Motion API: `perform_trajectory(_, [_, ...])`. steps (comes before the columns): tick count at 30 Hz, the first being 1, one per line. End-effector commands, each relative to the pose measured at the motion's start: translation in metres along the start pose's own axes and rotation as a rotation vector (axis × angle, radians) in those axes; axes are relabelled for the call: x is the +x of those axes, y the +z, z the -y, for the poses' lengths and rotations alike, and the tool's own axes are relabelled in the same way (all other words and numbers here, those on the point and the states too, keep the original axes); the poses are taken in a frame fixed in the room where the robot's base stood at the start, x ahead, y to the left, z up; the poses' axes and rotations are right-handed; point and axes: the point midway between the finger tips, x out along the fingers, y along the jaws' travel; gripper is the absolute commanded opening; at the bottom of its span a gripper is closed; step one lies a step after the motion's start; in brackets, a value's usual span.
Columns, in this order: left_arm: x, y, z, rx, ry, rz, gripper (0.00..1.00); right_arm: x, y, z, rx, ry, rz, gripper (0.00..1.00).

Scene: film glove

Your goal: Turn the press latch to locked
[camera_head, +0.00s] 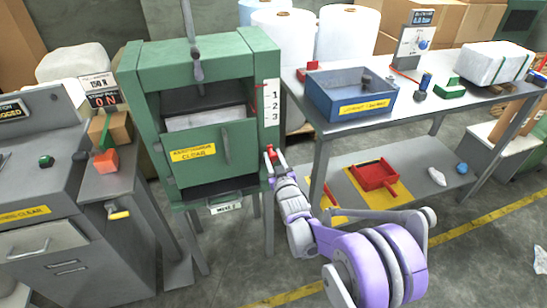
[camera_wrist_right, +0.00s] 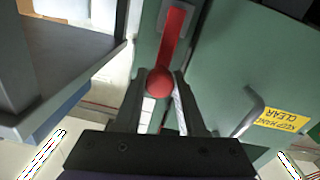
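The green press (camera_head: 205,110) stands left of centre in the head view. Its latch (camera_head: 270,154) is a red lever with a ball end on the press's right side. In the right wrist view the latch (camera_wrist_right: 168,45) runs from a grey pivot plate to the red ball. My right gripper (camera_head: 274,162) is at the latch. In the wrist view its two fingers (camera_wrist_right: 160,85) lie on either side of the ball and appear to touch it. My left gripper is not in view.
A grey workbench (camera_head: 450,97) stands close to the right of the press, with a blue bin (camera_head: 350,95) on top and a red tray (camera_head: 375,175) on its lower shelf. A grey cabinet (camera_head: 60,240) stands left. Open floor (camera_head: 470,265) lies at lower right.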

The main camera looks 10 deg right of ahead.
Motion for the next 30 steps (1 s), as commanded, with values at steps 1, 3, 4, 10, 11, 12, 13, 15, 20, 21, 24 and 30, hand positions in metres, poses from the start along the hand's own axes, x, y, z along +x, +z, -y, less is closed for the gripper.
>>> perform_trajectory(1, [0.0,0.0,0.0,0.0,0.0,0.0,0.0,-0.0001,0.0,-0.0004,0.0,0.001,0.0,0.22])
perform_trajectory(3, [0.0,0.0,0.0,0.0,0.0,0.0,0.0,-0.0001,0.0001,-0.0005,0.0,0.001,0.0,0.09])
perform_trajectory(4, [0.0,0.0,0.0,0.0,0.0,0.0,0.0,-0.0002,0.0001,-0.0005,0.0,0.001,0.0,0.04])
perform_trajectory(10, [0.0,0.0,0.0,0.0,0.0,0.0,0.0,-0.0002,0.0001,-0.0006,0.0,0.001,0.0,0.0])
perform_trajectory(11, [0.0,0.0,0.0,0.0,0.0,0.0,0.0,-0.0002,0.0001,-0.0006,0.0,0.001,0.0,0.0])
perform_trajectory(12, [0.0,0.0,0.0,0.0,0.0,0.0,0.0,-0.0002,0.0001,-0.0006,0.0,0.001,0.0,0.0])
perform_trajectory(13, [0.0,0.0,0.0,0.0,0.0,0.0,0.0,-0.0002,0.0001,-0.0006,0.0,0.001,0.0,0.0])
perform_trajectory(15, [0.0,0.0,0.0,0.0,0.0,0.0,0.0,-0.0002,0.0001,-0.0007,0.0,0.001,0.0,0.0])
perform_trajectory(20, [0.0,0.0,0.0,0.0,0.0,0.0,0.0,-0.0003,0.0002,-0.0007,0.0,0.001,0.0,0.0])
perform_trajectory(21, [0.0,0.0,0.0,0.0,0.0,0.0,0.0,-0.0003,0.0002,-0.0007,0.0,0.001,0.0,0.0])
perform_trajectory(24, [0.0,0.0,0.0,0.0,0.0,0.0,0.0,-0.0003,0.0002,-0.0007,0.0,0.001,0.0,0.0])
perform_trajectory(30, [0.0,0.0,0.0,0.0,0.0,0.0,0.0,-0.0003,0.0002,-0.0008,0.0,0.001,0.0,0.0])
